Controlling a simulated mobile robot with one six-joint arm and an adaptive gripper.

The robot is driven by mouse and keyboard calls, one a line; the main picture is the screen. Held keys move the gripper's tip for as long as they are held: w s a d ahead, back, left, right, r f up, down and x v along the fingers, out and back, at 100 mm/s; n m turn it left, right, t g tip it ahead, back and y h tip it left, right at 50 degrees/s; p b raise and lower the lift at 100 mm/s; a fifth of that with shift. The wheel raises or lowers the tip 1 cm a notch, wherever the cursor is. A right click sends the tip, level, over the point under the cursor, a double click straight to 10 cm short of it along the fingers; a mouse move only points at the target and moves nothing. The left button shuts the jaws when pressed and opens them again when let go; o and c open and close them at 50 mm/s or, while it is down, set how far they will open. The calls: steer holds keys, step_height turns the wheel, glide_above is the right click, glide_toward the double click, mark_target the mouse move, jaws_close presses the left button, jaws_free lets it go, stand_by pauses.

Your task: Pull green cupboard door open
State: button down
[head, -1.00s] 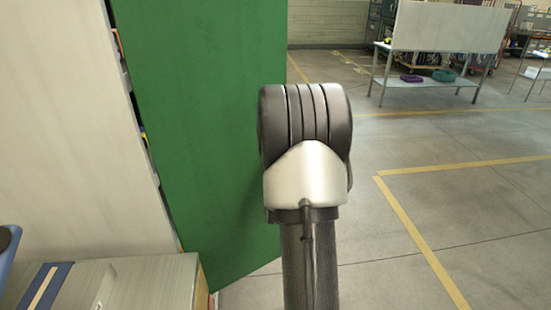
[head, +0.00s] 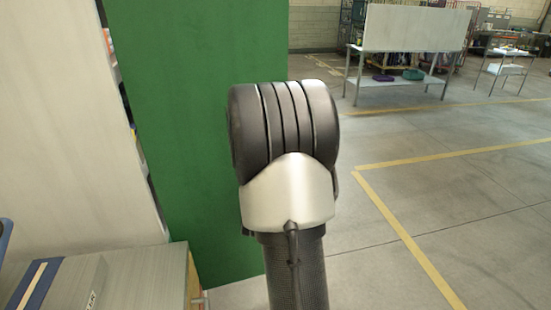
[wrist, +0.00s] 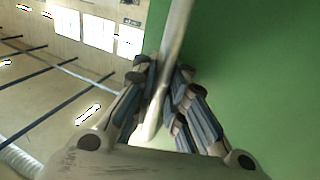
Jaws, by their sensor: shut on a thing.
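The green cupboard door (head: 205,60) stands partly open in the head view, with a narrow gap along its left edge. It fills the right of the wrist view (wrist: 260,70). A pale bar handle (wrist: 178,30) runs along the door's edge in the wrist view. My gripper (wrist: 163,78) is shut on this handle, one finger on either side of it. In the head view my arm hides the gripper and the handle.
A pale cupboard side (head: 65,130) stands at the left. A grey box (head: 130,285) sits low at the left. Open floor (head: 430,230) with yellow lines lies to the right. A metal table (head: 400,85) stands far back.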

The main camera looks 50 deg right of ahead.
steer(key=shift+w+a, duration=0.1)
steer(key=shift+w, duration=0.05)
steer(key=c, duration=1.9)
jaws_free()
steer(key=shift+a, duration=0.1)
steer(key=v, duration=0.7)
steer(key=shift+a, duration=0.1)
